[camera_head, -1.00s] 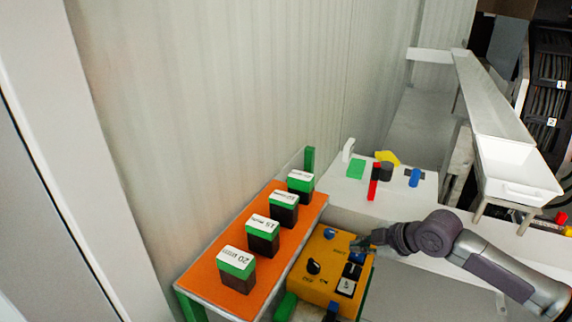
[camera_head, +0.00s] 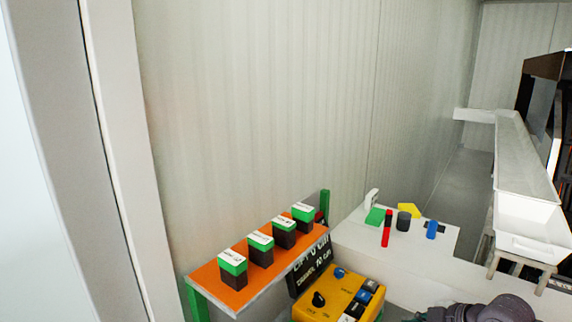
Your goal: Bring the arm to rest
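My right arm shows only at the bottom right edge, as a dark grey rounded wrist part (camera_head: 508,308). My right gripper (camera_head: 418,317) is mostly cut off by the bottom edge, just right of the yellow control box (camera_head: 340,297). Whether it is open or shut does not show, and no held thing is visible. The yellow box has a black knob and several blue, black and white buttons on top. My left arm and gripper are not in view.
An orange-topped shelf (camera_head: 213,285) holds several labelled green-and-black blocks beside the wall. A black sign (camera_head: 312,266) stands between shelf and box. A white table (camera_head: 350,234) behind carries small coloured parts. A white tray (camera_head: 530,228) is at the right.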

